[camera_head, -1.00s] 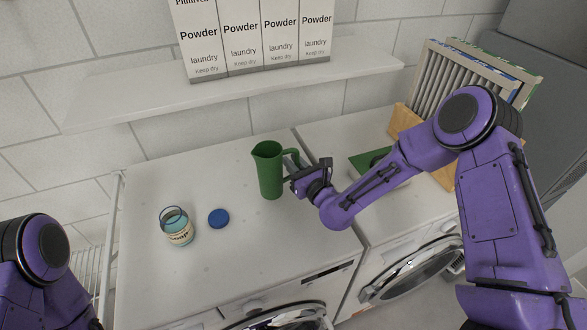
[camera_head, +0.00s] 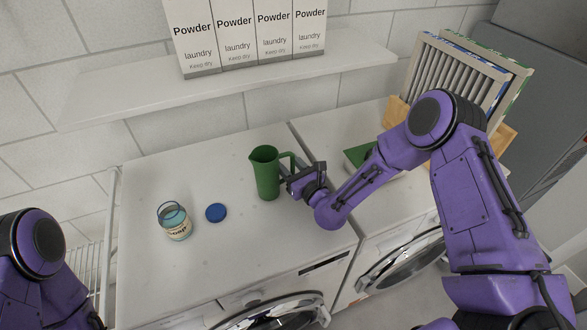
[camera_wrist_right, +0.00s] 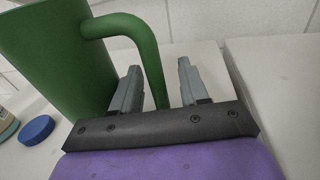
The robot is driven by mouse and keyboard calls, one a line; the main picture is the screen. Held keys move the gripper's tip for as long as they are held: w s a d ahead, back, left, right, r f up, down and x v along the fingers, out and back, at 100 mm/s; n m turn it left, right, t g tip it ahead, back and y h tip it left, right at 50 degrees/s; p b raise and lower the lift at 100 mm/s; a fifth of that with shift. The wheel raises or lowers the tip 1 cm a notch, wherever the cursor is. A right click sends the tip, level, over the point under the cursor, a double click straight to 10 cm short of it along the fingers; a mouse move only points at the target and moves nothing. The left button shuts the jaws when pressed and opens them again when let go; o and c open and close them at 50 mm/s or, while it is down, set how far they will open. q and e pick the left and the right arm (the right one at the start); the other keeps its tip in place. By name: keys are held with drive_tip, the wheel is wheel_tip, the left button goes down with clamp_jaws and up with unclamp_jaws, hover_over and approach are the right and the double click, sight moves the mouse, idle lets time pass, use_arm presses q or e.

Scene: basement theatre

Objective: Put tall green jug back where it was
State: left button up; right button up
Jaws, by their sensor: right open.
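The tall green jug (camera_head: 266,174) stands upright on top of the left washing machine, with its handle toward the right. In the right wrist view the jug (camera_wrist_right: 55,60) fills the upper left, and its handle comes down between my two fingers. My right gripper (camera_head: 287,177) is at the handle side of the jug. In the wrist view my right gripper (camera_wrist_right: 158,88) is open, with a finger on each side of the handle and a gap on the right. My left arm shows at the lower left, but its gripper is out of view.
A soap jar (camera_head: 174,222) and a blue lid (camera_head: 216,213) stand left of the jug. A shelf (camera_head: 230,88) with powder boxes (camera_head: 240,38) hangs behind. A green item (camera_head: 357,155) and slatted panels (camera_head: 450,75) are on the right machine, partly behind my arm.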

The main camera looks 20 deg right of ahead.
drive_tip(key=b+v, duration=0.4)
drive_tip(key=v, duration=0.7)
drive_tip(key=shift+s+d+r, duration=0.1)
drive_tip(key=shift+s+d, duration=0.05)
drive_tip(key=shift+s, duration=0.4)
